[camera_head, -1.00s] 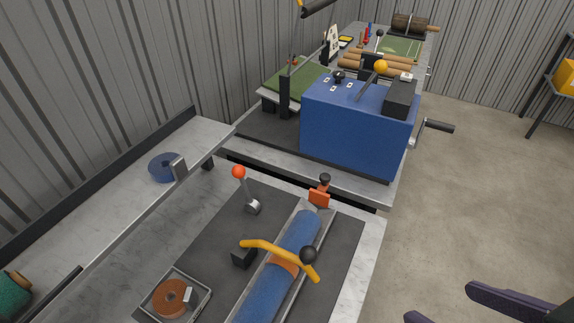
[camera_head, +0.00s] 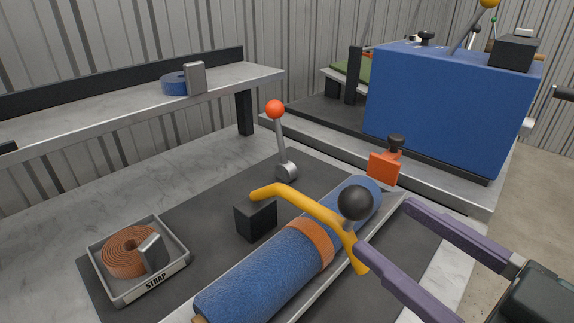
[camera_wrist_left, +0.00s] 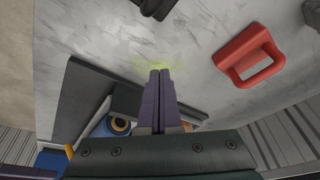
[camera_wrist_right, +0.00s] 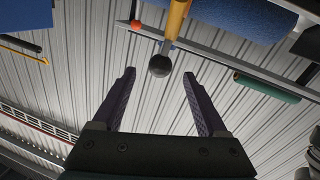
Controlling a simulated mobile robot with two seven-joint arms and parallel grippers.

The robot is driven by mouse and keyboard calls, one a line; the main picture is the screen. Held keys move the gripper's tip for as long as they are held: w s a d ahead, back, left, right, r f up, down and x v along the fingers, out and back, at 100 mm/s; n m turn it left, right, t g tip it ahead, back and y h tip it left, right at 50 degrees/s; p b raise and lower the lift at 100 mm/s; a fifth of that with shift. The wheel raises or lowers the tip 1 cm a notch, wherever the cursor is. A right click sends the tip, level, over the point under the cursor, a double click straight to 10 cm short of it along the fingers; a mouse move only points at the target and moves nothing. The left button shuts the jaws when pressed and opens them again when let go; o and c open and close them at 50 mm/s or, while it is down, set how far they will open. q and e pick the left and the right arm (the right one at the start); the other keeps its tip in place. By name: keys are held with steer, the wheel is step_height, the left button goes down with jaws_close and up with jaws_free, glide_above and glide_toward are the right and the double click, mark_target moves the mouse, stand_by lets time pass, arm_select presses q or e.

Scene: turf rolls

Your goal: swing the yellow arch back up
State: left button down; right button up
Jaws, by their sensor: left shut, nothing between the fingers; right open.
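The yellow arch (camera_head: 305,202) lies low across a blue roll (camera_head: 262,272), from a black block (camera_head: 256,217) to the roll's right side. Its black ball knob (camera_head: 355,203) faces my right gripper (camera_head: 385,227). That gripper is open, with its two purple fingertips just right of the knob. In the right wrist view the knob (camera_wrist_right: 159,66) appears centred between the fingertips, at or just beyond them. Nothing is gripped. My left gripper (camera_wrist_left: 160,73) is shut and empty in the left wrist view, out of the head view.
An orange band (camera_head: 313,240) wraps the roll. A red-knobbed lever (camera_head: 281,140) stands behind it, beside an orange clamp (camera_head: 384,168). A STRAP tray (camera_head: 138,287) sits at left. A big blue box (camera_head: 440,110) stands behind. A red handle (camera_wrist_left: 250,55) shows in the left wrist view.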

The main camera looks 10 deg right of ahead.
mark_target(297, 198)
steer(key=x, duration=0.9)
steer(key=shift+w+a+r, duration=0.1)
steer(key=shift+w, duration=0.05)
jaws_close()
stand_by(1.1)
